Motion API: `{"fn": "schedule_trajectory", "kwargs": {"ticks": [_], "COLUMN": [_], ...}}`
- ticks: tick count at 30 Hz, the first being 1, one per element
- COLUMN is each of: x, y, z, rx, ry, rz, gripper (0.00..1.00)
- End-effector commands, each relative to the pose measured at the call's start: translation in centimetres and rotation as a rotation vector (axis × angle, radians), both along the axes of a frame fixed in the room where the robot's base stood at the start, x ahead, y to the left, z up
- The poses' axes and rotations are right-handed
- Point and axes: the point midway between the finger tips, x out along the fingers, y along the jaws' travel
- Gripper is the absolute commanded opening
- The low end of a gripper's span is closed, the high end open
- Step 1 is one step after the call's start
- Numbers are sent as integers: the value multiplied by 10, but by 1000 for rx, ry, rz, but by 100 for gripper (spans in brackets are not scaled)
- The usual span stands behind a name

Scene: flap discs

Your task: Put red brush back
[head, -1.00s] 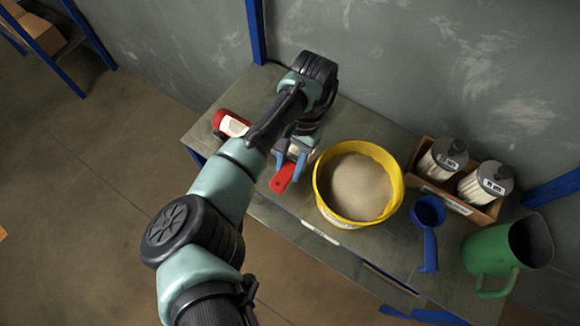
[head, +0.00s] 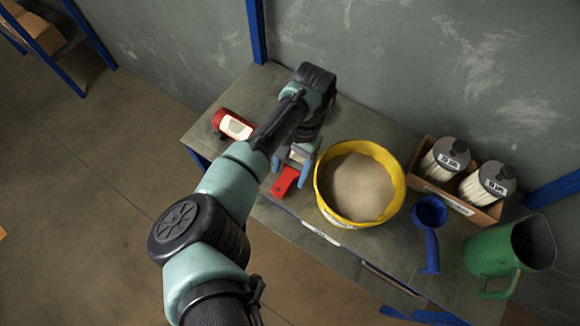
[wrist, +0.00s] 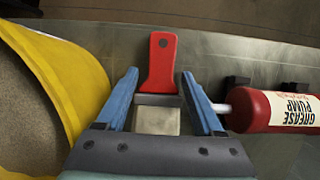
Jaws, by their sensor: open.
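The red brush (head: 286,181) lies on the bench top left of the yellow bucket, its red handle toward the front edge. In the wrist view the red handle (wrist: 160,62) points away from me, and its pale bristle block (wrist: 157,120) lies between my fingers. My gripper (head: 293,174) is open around the brush, with one blue finger on each side; it also shows in the wrist view (wrist: 160,100). A gap shows between each finger and the brush. I cannot tell the exact height of the fingers over the bench.
A yellow bucket (head: 330,205) of sand-like material stands close on the right. A red grease pump (head: 235,125) lies left, held by dark brackets. Farther right are a blue scoop (head: 430,225), a green jug (head: 490,250) and a wooden box (head: 425,190) with two canisters.

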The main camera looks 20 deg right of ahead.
Motion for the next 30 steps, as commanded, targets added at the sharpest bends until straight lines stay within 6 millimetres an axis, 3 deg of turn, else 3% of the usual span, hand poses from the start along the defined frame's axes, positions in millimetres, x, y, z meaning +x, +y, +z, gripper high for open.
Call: {"fn": "schedule_trajectory", "kwargs": {"ticks": [5,18,24,30], "x": [4,21,23,23], "y": [-5,-26,-29,-29], "z": [18,100,114,115], "rx": [-2,0,0,0], "ry": [-2,-2,0,0], "rz": [-1,-2,0,0], "gripper": [69,69,69,69]}}
